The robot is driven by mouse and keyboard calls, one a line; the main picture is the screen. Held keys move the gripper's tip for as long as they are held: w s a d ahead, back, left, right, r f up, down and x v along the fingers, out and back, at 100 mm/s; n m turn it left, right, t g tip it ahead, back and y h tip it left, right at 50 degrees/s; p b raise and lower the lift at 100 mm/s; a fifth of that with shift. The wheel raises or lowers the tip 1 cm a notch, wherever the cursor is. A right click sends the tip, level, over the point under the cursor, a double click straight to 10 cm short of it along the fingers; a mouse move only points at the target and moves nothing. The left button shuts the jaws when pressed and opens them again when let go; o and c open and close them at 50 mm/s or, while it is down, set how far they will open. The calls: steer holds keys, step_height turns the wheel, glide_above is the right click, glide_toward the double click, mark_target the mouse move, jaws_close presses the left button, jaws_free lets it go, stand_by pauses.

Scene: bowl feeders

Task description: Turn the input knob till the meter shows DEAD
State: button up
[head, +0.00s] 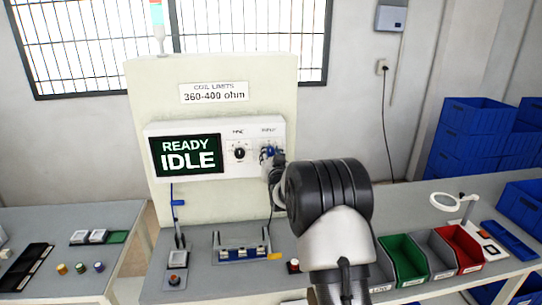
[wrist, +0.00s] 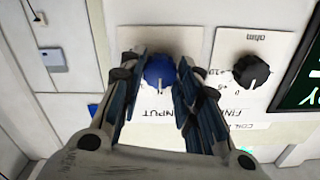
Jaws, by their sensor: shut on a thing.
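The blue input knob (wrist: 158,73) is on the white panel, above an upside-down "INPUT" label in the wrist view. My gripper (wrist: 160,80) is at the panel with its two fingers on either side of the knob, shut on it. In the head view my gripper (head: 271,158) reaches the panel's right end, and the arm hides part of that end.
A black knob (head: 239,150) sits left of the input knob in the head view. A sign (head: 214,93) above reads "COIL LIMITS 360-400 ohm". A blue-and-white fixture (head: 242,253) stands on the bench below. Green (head: 404,258) and red (head: 460,247) bins stand at the right.

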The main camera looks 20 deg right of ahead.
steer(key=shift+m+b, duration=0.4)
steer(key=shift+b, duration=0.05)
steer(key=m+b, duration=0.2)
steer(key=shift+f+m, duration=0.1)
steer(key=shift+m, duration=0.3)
steer(key=shift+m+b, duration=1.05)
steer(key=shift+m, duration=0.95)
steer(key=o, duration=1.1)
steer(key=shift+c, duration=0.2)
steer(key=shift+s, duration=0.1)
